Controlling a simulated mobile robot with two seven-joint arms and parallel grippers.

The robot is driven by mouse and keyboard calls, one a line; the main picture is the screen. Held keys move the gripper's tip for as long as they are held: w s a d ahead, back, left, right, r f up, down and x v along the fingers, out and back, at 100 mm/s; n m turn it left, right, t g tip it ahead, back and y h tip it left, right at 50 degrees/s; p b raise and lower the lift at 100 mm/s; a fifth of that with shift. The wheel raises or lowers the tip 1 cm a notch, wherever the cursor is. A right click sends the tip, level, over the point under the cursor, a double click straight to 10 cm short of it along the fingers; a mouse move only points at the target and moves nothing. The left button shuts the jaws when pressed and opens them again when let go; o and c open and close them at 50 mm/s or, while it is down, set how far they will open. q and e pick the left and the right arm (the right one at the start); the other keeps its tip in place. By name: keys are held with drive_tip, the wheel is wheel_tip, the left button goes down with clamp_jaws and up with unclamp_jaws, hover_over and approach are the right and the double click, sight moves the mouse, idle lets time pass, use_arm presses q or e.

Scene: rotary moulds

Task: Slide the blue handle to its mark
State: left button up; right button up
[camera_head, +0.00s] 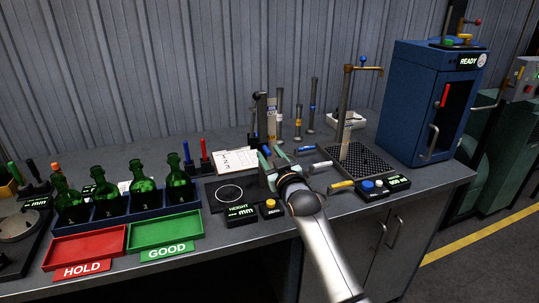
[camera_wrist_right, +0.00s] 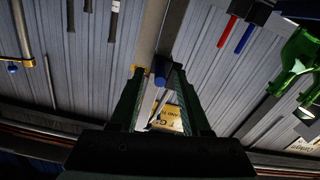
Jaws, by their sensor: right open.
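The blue handle (camera_head: 267,151) is a small knob on a dark upright height gauge (camera_head: 260,115) at the back of the bench. In the right wrist view the blue handle (camera_wrist_right: 160,77) shows between the fingertips, in front of the grey column (camera_wrist_right: 155,35). My right gripper (camera_head: 272,158) is open with green fingers pointing at the gauge; it also shows in the wrist view (camera_wrist_right: 156,92). Whether a finger touches the handle cannot be told. The mark cannot be made out. My left gripper is out of view.
A display box (camera_head: 240,215) and dark plate stand left of my right arm. Green bottles (camera_head: 141,178) stand in a rack behind red (camera_head: 85,246) and green trays (camera_head: 165,231). A tap stand (camera_head: 345,115) and blue cabinet (camera_head: 405,100) are at right.

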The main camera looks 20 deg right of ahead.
drive_tip(key=shift+w, duration=0.25)
drive_tip(key=shift+c, duration=0.2)
clamp_jaws()
idle(1.1)
